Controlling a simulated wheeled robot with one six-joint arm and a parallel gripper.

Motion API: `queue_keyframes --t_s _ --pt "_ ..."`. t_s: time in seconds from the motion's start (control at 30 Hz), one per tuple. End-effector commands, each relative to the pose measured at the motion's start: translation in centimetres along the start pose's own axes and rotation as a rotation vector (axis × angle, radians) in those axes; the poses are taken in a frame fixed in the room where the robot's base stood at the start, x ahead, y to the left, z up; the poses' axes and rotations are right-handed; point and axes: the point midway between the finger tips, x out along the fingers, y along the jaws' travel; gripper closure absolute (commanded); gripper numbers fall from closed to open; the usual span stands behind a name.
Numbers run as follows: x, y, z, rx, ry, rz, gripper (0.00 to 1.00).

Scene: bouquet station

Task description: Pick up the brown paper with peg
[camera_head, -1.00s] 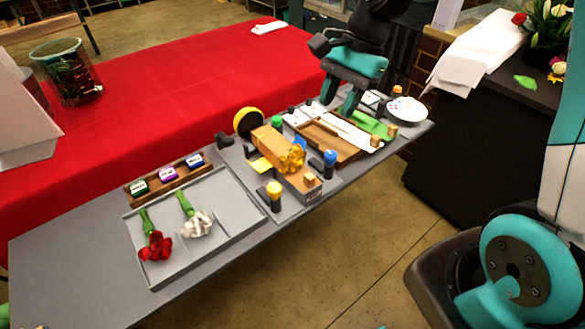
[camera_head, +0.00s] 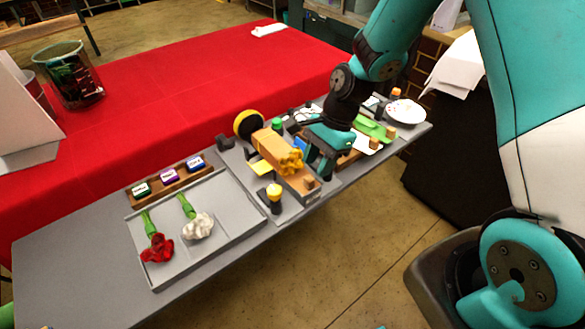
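My gripper (camera_head: 325,160) points down over the brown tray with papers in the middle right of the table. It hides most of that tray and the left part of the papers. A brown edge (camera_head: 348,160) shows just right of the fingers. A white sheet (camera_head: 363,146) shows beyond it, with a small wooden peg (camera_head: 374,142) at its end. Another peg (camera_head: 390,132) stands by a green sheet (camera_head: 370,128). I cannot tell which piece is the brown paper, whether the fingers touch anything, or how far they are open.
Left of my gripper are a tan wrapped block with a yellow bow (camera_head: 290,158) and a yellow-topped bottle (camera_head: 274,197). A grey tray (camera_head: 225,224) holds red and white flowers. A white plate (camera_head: 405,112) is at the far right end. The table's front-left area is clear.

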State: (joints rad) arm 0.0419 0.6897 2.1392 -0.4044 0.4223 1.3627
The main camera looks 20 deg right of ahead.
Motion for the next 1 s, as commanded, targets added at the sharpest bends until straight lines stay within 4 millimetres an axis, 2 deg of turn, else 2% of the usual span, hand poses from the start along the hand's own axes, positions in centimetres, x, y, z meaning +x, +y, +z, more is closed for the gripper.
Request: queue_keyframes --t_s 0.23,0.53,0.7,1.0 --pt "3.5 0.0 0.0 0.0 -0.001 0.005 0.62" --pt "4.1 -0.1 -0.1 -0.001 0.0 0.001 0.62" --pt "4.1 -0.1 -0.1 0.0 0.0 0.001 1.0" --pt "4.0 -0.1 -0.1 -0.001 0.0 0.001 1.0"
